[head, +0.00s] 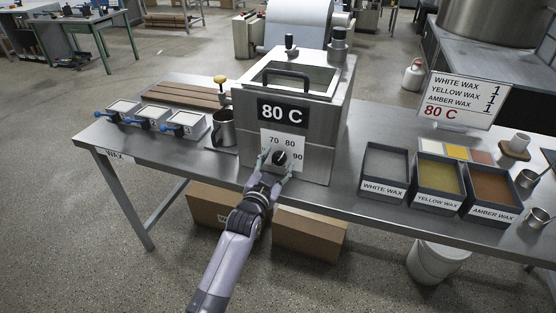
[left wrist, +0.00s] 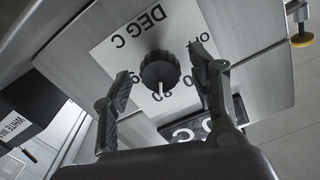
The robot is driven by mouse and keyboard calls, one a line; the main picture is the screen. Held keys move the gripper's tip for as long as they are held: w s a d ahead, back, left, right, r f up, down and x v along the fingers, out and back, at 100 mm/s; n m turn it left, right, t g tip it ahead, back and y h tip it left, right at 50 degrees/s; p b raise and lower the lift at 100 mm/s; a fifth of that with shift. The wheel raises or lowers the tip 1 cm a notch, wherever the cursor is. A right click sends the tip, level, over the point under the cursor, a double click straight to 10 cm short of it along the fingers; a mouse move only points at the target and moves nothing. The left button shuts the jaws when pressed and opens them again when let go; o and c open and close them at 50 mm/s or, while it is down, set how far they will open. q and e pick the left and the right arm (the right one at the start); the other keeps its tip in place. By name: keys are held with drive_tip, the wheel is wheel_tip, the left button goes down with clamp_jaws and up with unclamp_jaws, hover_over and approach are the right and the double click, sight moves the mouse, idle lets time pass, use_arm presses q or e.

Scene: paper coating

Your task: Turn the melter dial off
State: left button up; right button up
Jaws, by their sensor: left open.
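The melter (head: 310,130) is a steel box on the table, with a black "80 C" display (head: 283,113) on its front. Its black dial (head: 281,158) sits on a white scale plate below the display; 70, 80 and 90 can be read around it. In the left wrist view the dial (left wrist: 160,72) is a ridged knob with a white pointer line. My left gripper (head: 276,164) is open at the dial, with one finger on each side. In the left wrist view the fingers (left wrist: 162,88) stand apart from the knob, with gaps on both sides. My right gripper is not in view.
Wax bins (head: 385,168) and a sign (head: 461,100) stand on the right of the table (head: 345,200). A metal pitcher (head: 222,130) and small moulds with blue handles (head: 183,124) are on the left. Cardboard boxes (head: 309,235) lie beneath the table.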

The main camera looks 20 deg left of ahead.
use_arm(q)
drive_tip(key=shift+w, duration=0.6)
drive_tip(key=shift+c, duration=0.4)
drive_tip(key=c, duration=1.1)
